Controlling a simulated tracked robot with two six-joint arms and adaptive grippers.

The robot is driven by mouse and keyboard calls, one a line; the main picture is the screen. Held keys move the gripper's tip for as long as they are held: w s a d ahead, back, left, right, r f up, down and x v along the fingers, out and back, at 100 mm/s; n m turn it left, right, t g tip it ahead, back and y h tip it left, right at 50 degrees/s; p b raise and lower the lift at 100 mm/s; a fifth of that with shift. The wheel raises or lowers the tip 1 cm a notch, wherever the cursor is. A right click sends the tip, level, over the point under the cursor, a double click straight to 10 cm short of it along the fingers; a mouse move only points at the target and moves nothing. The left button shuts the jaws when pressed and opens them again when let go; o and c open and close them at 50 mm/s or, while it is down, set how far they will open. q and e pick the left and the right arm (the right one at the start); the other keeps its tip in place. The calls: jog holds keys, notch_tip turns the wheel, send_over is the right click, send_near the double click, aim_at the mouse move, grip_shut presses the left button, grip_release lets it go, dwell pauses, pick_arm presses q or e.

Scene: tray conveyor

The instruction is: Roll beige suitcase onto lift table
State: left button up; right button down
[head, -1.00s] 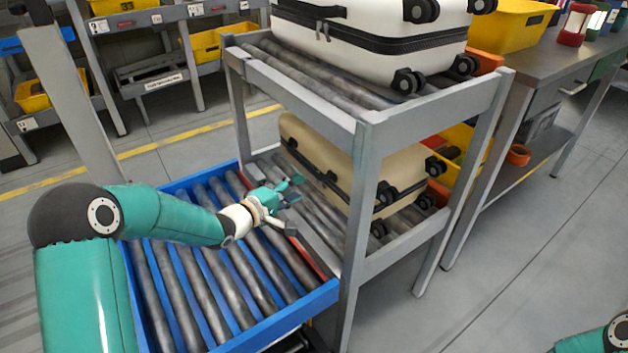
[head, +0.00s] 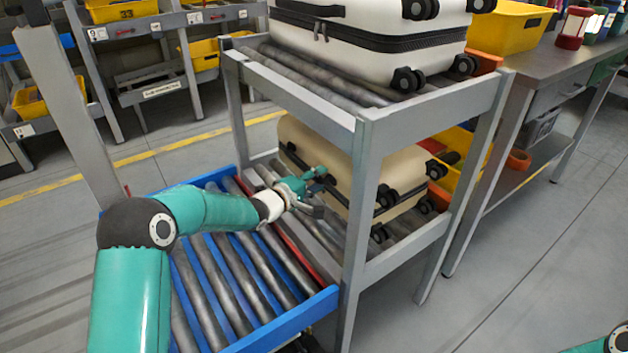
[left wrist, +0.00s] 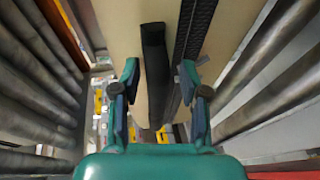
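The beige suitcase (head: 318,147) lies on the rollers of the rack's lower shelf (head: 408,245). In the left wrist view the suitcase (left wrist: 118,25) fills the upper middle, with its black handle (left wrist: 155,75) and dark zip band facing me. My left gripper (head: 318,187) is at the near side of the suitcase. Its fingers in the left wrist view (left wrist: 160,75) are spread, one on each side of the handle, and I see no closed grip. The blue-framed roller lift table (head: 285,322) stands against the rack, under my left arm, with bare rollers.
A white suitcase (head: 370,63) lies on the upper shelf above. The rack's front post (head: 360,215) stands right of my left gripper. A grey workbench (head: 560,65) with yellow bins is on the right. Part of my right arm shows at the lower right corner.

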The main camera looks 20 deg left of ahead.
pick_arm(q)
grip_shut()
jog(key=shift+s+a+f, duration=0.1)
